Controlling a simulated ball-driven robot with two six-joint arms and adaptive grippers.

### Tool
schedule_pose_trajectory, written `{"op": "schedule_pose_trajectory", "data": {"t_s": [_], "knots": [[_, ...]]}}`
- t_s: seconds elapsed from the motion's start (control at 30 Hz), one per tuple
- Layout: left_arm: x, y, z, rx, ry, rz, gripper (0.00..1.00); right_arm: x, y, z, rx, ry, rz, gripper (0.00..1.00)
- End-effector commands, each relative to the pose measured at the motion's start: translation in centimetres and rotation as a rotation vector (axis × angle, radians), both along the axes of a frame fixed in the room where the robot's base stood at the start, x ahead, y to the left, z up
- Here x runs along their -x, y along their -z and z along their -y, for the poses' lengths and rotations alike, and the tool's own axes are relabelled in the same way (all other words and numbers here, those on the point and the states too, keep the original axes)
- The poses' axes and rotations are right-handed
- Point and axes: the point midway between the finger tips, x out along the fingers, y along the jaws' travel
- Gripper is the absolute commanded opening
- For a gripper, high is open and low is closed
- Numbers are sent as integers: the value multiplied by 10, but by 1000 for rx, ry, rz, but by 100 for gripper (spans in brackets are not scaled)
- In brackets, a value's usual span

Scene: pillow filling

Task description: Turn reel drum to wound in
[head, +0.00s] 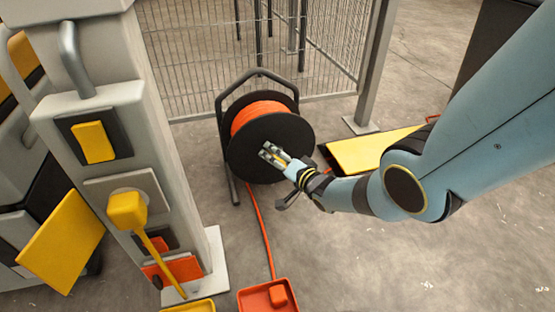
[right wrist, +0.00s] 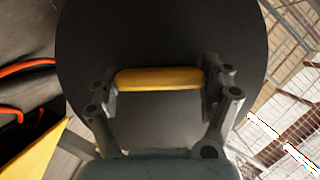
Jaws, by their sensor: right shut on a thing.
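The reel drum (head: 243,158) has a black disc face and orange cable (head: 258,112) wound on it. It hangs in a dark tube stand (head: 258,73) on the floor. My right gripper (head: 268,153) is at the front of the disc. In the right wrist view the right gripper (right wrist: 160,82) has its fingers at both ends of a yellow handle (right wrist: 160,78), shut on it, against the black disc (right wrist: 160,35). Orange cable (head: 258,220) runs from the drum down to an orange box (head: 268,298) on the floor. My left gripper is not in view.
A grey post (head: 160,120) with yellow switches and a yellow lever (head: 127,210) stands at the left. A wire mesh fence (head: 190,60) is behind the reel. A yellow panel (head: 370,150) lies right of the reel. Bare floor is at the lower right.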

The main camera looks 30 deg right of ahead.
Motion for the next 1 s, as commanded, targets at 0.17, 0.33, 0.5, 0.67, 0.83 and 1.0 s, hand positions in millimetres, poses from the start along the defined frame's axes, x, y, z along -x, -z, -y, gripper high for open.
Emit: {"op": "schedule_pose_trajectory", "data": {"t_s": [0.17, 0.33, 0.5, 0.67, 0.83, 1.0], "knots": [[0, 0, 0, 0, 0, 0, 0, 0, 0, 1, -51, 2, 11, 23], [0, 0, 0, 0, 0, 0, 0, 0, 0, 1, -82, 2, 20, 23], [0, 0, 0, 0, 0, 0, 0, 1, 0, 1, -98, 2, 24, 23], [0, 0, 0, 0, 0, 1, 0, 1, 0, 1, -101, 3, 24, 23], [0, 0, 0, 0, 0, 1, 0, 1, 0, 1, -101, 3, 24, 23], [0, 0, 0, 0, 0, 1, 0, 1, 0, 0, -100, 2, 24, 92]]}}
